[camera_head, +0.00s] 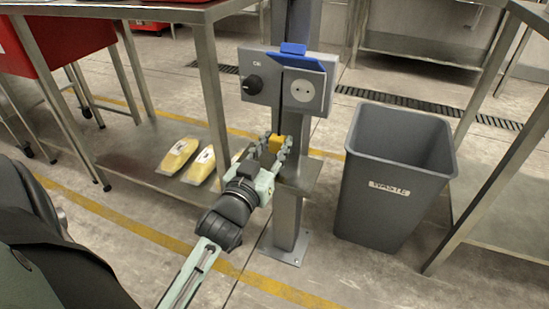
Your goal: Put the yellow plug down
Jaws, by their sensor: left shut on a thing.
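My left gripper (272,151) reaches up from the bottom of the view and is shut on the yellow plug (275,143). The plug shows as a small yellow block between the fingers, in front of the metal post and below the socket box. A small metal shelf (303,174) juts from the post close behind the gripper. I cannot tell whether the plug touches it. The grey socket box (257,68) has a dark knob on its left, a round socket (302,90) on its right and a raised blue lid (301,60). My right gripper is out of view.
A grey waste bin (395,190) stands open to the right of the post. A steel table (205,12) with a lower shelf (130,162) is at the left, with yellow packs (178,156) on that shelf. Another steel table's leg (490,185) stands at the right.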

